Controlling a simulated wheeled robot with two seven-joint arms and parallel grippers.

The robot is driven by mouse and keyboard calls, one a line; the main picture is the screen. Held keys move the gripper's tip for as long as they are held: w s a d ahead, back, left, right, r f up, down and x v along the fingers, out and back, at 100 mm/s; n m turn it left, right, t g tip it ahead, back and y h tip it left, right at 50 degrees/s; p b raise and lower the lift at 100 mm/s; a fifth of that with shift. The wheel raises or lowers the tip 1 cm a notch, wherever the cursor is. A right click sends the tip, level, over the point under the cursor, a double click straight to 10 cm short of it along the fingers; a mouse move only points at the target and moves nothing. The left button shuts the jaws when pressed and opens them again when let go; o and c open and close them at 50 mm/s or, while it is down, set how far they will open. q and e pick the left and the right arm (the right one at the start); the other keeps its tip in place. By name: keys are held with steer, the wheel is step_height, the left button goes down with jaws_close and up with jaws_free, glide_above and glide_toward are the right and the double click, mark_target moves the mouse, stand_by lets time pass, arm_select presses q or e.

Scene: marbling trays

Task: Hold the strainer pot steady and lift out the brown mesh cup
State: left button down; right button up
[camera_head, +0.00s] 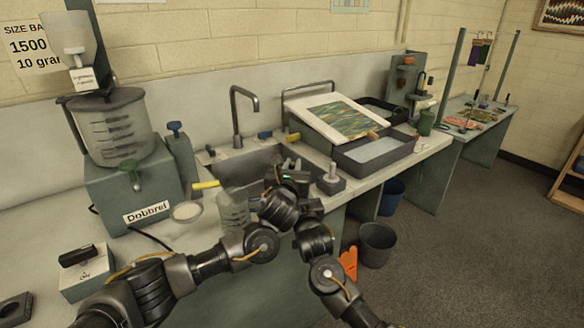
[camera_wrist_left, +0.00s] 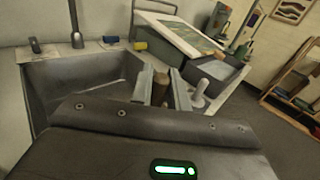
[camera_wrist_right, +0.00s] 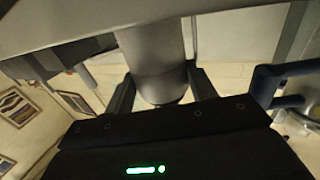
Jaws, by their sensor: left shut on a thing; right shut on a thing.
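My left gripper (camera_head: 290,164) is over the counter by the front right of the sink. In the left wrist view its fingers (camera_wrist_left: 162,88) are shut on a small brown piece (camera_wrist_left: 160,84), which looks like the brown mesh cup. My right gripper shows in the right wrist view (camera_wrist_right: 160,92), its fingers on both sides of a plain grey cylinder (camera_wrist_right: 156,55), which looks like the strainer pot. In the head view the wrists hide the pot, the cup and the right fingertips. I cannot tell how far the cup sits in the pot.
The sink (camera_head: 232,167) and tap (camera_head: 238,110) lie behind my grippers. A white post (camera_head: 333,171) on a dark base stands close at right. A clear jug (camera_head: 233,210) stands close at left. A grey tray (camera_head: 345,168) lies farther right.

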arm_select(q)
steer(key=shift+r, duration=0.15)
steer(key=shift+r, duration=2.05)
arm_select(e)
steer(key=o, duration=1.2)
steer(key=shift+c, duration=0.2)
